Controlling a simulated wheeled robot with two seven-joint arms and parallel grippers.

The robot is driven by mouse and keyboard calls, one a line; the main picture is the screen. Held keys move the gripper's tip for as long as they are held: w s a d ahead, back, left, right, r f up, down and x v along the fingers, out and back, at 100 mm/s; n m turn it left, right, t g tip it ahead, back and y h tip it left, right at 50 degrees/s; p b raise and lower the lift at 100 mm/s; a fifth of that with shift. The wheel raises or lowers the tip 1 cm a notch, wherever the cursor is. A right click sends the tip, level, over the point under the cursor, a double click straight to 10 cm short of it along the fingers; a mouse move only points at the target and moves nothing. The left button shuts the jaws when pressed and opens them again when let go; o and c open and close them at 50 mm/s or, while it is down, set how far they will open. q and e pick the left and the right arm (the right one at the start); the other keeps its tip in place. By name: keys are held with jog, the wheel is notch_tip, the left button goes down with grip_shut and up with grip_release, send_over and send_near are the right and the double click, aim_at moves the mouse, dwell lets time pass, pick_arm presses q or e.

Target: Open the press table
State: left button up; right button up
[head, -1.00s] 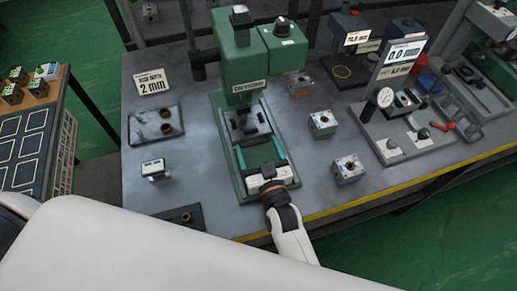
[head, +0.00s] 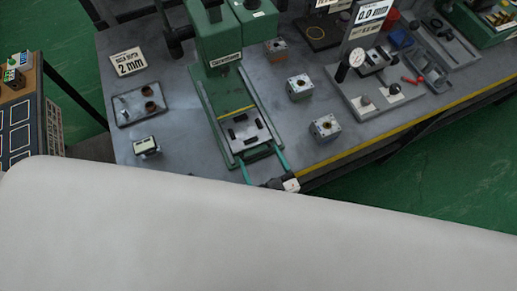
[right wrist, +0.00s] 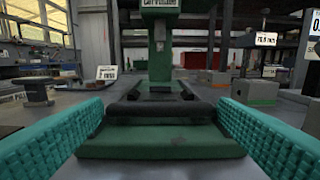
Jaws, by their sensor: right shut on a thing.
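The green press (head: 218,45) stands at the back of the grey bench. Its table (head: 244,130), a grey plate with dark blocks, sits pulled forward on the green base (head: 205,105), clear of the press head. A yellow stripe shows behind the plate. My right gripper (head: 260,153) is at the table's front edge, its teal fingers on either side of the dark handle bar. In the right wrist view the fingers flank the black bar (right wrist: 165,110) and a green front piece (right wrist: 160,142); exact contact is hard to see. My left gripper is not in view.
Metal blocks (head: 299,87) (head: 325,128) stand right of the press. A gauge stand (head: 355,85) is further right. A tray (head: 138,104), a small block (head: 146,146) and a "2 mm" sign (head: 128,62) are left. My white arm covers the foreground.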

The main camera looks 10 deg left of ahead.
jog(key=shift+s+f, duration=0.1)
jog(key=o, duration=1.1)
jog(key=shift+a, duration=0.1)
jog(key=b+v, duration=0.2)
jog(key=v, duration=1)
